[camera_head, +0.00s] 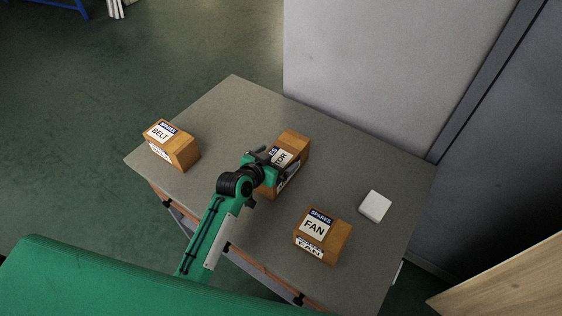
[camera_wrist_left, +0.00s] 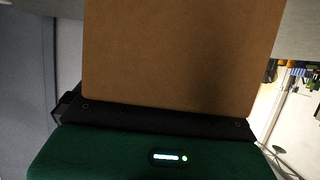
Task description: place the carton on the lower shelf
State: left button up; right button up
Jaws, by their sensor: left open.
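Three brown cartons with SPARES labels stand on the grey table (camera_head: 230,105): one marked BELT (camera_head: 183,153) at the left, one marked FAN (camera_head: 333,243) at the front right, and a middle one whose visible label letters end in "OR" (camera_head: 295,141). My left gripper (camera_head: 264,170) is open at the near left side of the middle carton and partly covers it. In the left wrist view a plain brown carton face (camera_wrist_left: 182,55) fills the upper middle, close to the gripper. The fingertips are hidden, so contact cannot be told. No lower shelf can be made out. My right gripper is out of view.
A small white block (camera_head: 375,206) lies on the table's right side. A tall pale panel (camera_head: 375,70) stands along the table's back right edge. A light wooden surface (camera_head: 510,285) is at the lower right. The table's far left corner is clear.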

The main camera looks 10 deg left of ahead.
pick_arm(q)
jog(key=shift+w+d+f, duration=0.1)
jog(key=shift+w+d, duration=0.05)
jog(key=shift+w, duration=0.1)
jog(key=shift+c, duration=0.4)
jog(key=c, duration=1.8)
jog(key=shift+w+r, duration=0.1)
jog(key=shift+r, duration=0.1)
jog(key=shift+c, duration=0.6)
jog(key=shift+r, duration=0.1)
